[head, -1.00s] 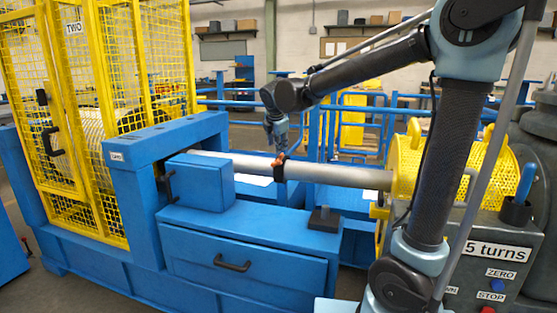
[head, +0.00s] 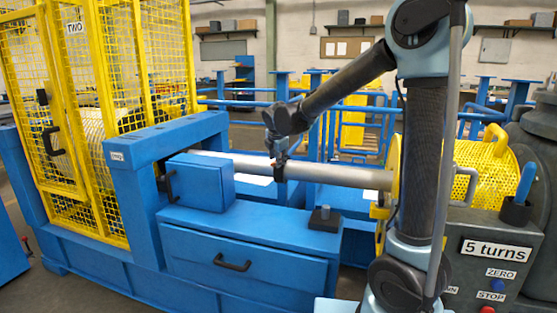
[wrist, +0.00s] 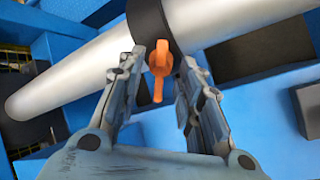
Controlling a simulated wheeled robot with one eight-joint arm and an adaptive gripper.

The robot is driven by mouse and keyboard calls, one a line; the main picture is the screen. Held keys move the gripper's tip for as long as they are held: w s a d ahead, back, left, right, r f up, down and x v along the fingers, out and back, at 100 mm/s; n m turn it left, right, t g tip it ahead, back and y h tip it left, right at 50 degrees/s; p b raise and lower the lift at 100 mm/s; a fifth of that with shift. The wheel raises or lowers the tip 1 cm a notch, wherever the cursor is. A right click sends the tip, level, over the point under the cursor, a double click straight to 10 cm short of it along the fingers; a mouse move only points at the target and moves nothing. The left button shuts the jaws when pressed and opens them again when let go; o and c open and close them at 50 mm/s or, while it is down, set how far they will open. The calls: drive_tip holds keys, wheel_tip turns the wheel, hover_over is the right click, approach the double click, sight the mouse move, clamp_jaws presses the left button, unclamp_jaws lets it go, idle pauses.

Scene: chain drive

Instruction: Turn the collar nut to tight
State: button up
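The collar nut (wrist: 159,70) is a small orange piece with a narrow tab, on a black collar (wrist: 151,22) around the silver shaft (wrist: 80,68). In the wrist view my gripper (wrist: 160,62) is open, with one finger on each side of the orange nut and a visible gap to each. In the head view my gripper (head: 279,155) points down just above the black collar (head: 279,172).
The shaft runs from a blue frame (head: 165,140) on the left to a yellow mesh guard (head: 480,180) on the right. A blue box (head: 200,183) and a dark block (head: 325,218) stand on the bench in front. A control panel reads "5 turns" (head: 495,250).

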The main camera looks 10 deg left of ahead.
clamp_jaws()
drive_tip(key=shift+m, duration=0.3)
drive_tip(key=m+t, duration=0.1)
drive_tip(key=m, duration=0.6)
drive_tip(key=m+t, duration=0.1)
drive_tip(key=m, duration=0.2)
drive_tip(key=shift+s+d+f+t+y, duration=0.1)
drive_tip(key=shift+s+f+t+y, duration=0.2)
drive_tip(key=shift+y, duration=0.1)
drive_tip(key=shift+m, duration=0.4)
unclamp_jaws()
drive_tip(key=shift+r, duration=0.1)
